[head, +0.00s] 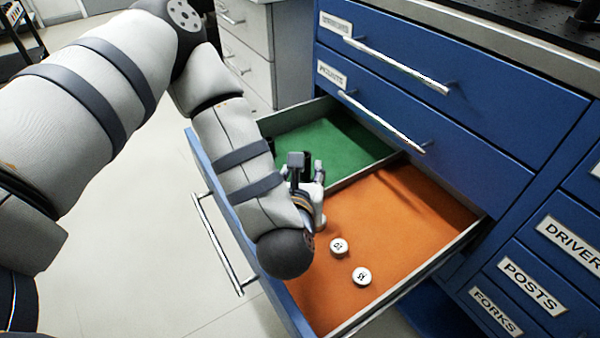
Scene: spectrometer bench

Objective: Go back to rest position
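My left arm comes in from the left and reaches over the front of an open blue drawer (218,205). My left gripper (308,170) is partly hidden behind my own wrist, over the drawer near the divider between its green and orange compartments. Its fingers are too hidden to show whether they are open or shut. Two small white round pieces with dark markings lie on the orange floor, an upper one (339,247) and a lower one (362,276), both apart from my gripper. My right gripper is out of the picture.
The drawer has a green compartment (350,139) at the back left and an orange one (420,200) at the front right. Its long handle (222,245) sticks out to the left. Closed blue drawers (470,60) with bar handles rise above it. Open floor (130,270) lies at left.

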